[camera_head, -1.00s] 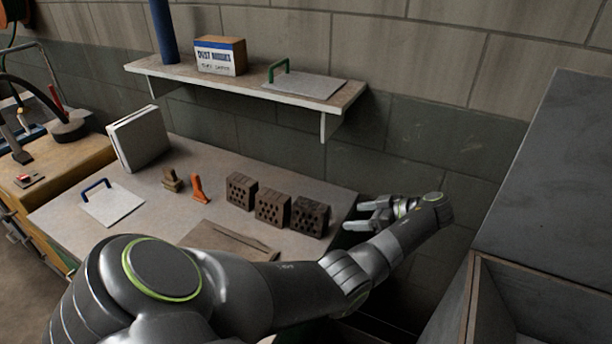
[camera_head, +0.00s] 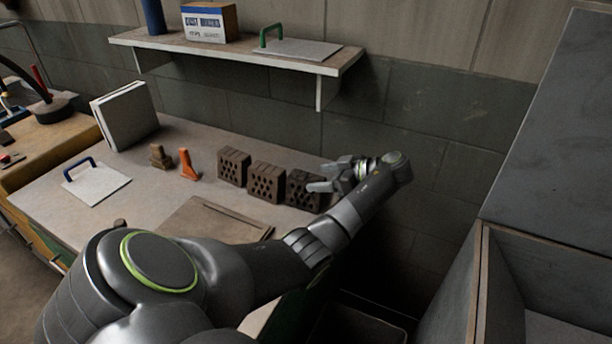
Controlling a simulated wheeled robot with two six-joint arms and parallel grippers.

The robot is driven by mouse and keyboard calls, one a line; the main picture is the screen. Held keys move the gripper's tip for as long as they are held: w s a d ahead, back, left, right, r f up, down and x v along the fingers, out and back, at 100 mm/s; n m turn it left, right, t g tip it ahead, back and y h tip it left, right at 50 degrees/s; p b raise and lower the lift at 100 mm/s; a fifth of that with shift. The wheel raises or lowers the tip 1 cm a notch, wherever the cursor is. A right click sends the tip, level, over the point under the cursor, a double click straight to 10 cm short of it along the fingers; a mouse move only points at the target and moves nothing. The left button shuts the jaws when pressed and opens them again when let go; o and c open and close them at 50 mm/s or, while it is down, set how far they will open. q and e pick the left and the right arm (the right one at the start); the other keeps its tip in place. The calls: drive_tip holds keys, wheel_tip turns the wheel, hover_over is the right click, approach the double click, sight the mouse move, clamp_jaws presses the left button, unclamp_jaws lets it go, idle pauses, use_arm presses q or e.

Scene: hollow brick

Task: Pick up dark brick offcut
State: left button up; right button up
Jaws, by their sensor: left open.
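Three hollow bricks stand in a row on the bench. The right one, the dark brick offcut (camera_head: 299,193), is the darkest and has holes in its front face. The middle brick (camera_head: 266,182) and the left brick (camera_head: 234,167) are browner. My left gripper (camera_head: 319,177) is open and empty, with its fingers pointing left. It overlaps the upper right part of the dark brick in the picture and hides some of it. I cannot tell whether the fingers touch it. My right gripper is not in view.
The bench (camera_head: 190,135) also bears an orange piece (camera_head: 188,165), a small brown block (camera_head: 160,156), a flat board (camera_head: 215,222), a blue-handled plate (camera_head: 98,184) and a pale slab (camera_head: 124,116). A shelf (camera_head: 336,66) hangs above. A grey bin (camera_head: 500,290) stands at right.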

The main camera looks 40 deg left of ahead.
sight(308, 178)
use_arm(q)
drive_tip(key=shift+s+a+f, duration=0.1)
drive_tip(key=shift+a+f, duration=0.2)
drive_tip(key=shift+a, duration=0.15)
drive_tip(key=shift+s+a+f+b, duration=0.1)
drive_tip(key=shift+a+f+b, duration=0.3)
drive_tip(key=shift+b, duration=0.55)
drive_tip(key=shift+s+a+f+b, duration=0.1)
drive_tip(key=shift+a+f+b, duration=0.2)
drive_tip(key=shift+a+b, duration=0.25)
drive_tip(key=shift+s+a+f+p, duration=0.15)
drive_tip(key=shift+a+p, duration=0.15)
drive_tip(key=shift+a, duration=0.25)
drive_tip(key=shift+s+a+f+p, duration=0.1)
drive_tip(key=shift+a+p, duration=0.2)
drive_tip(key=shift+a, duration=0.2)
drive_tip(key=shift+a+f, duration=0.1)
drive_tip(key=shift+a, duration=0.1)
drive_tip(key=shift+d, duration=0.1)
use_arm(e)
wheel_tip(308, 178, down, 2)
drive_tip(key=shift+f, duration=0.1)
use_arm(q)
drive_tip(key=shift+c, duration=1.3)
drive_tip(key=c, duration=1.1)
